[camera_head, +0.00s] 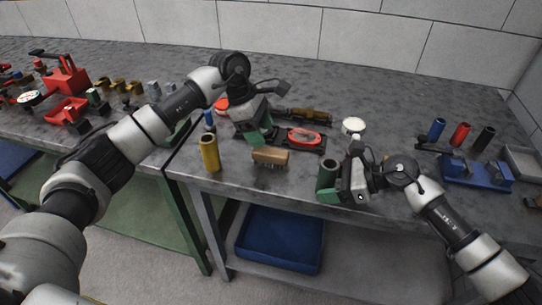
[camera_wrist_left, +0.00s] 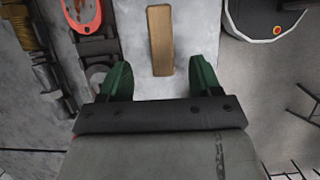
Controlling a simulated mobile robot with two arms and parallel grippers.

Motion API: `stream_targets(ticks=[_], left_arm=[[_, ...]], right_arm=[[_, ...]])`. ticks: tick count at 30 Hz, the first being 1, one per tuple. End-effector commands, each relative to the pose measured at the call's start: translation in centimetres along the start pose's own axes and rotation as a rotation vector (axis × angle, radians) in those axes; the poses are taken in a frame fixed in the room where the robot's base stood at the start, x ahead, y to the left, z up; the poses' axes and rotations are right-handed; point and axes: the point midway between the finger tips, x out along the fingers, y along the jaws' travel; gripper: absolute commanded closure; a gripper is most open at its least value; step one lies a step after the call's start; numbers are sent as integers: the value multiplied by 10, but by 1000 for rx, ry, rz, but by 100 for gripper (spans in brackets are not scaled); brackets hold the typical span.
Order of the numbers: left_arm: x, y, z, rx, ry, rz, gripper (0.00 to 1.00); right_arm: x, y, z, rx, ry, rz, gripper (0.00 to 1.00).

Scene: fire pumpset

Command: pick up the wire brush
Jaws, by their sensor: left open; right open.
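The wire brush (camera_head: 270,156) has a tan wooden block with bristles pointing down, and it rests on the grey workbench (camera_head: 225,185) near its front edge. In the left wrist view its wooden back (camera_wrist_left: 160,40) lies lengthwise, just beyond the gap between my green fingers. My left gripper (camera_head: 260,138) is open and empty, above and just behind the brush in the head view; it also shows in the left wrist view (camera_wrist_left: 160,75). My right gripper (camera_head: 334,194) is at the bench's front edge, right of the brush, with its fingers partly hidden.
A yellow cylinder (camera_head: 209,153) stands left of the brush and a dark green one (camera_head: 327,174) stands beside my right gripper. A red oval item (camera_head: 304,137) lies behind the brush. A blue tray (camera_head: 280,240) sits on the lower shelf.

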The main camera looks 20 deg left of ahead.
Motion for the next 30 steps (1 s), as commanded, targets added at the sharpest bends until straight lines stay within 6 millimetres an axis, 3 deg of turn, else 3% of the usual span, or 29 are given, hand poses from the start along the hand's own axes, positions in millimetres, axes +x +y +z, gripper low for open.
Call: stream_targets(ticks=[3, 11, 19, 30], left_arm=[[16, 0, 0, -1, 1, -1, 36], [33, -1, -1, -1, 1, -1, 36], [71, -2, -2, -1, 1, -2, 36], [75, -1, -2, -1, 2, 1, 36]], right_arm=[[0, 0, 0, 0, 0, 0, 36], [0, 0, 0, 0, 0, 0, 36], [0, 0, 0, 0, 0, 0, 36], [0, 0, 0, 0, 0, 0, 36]])
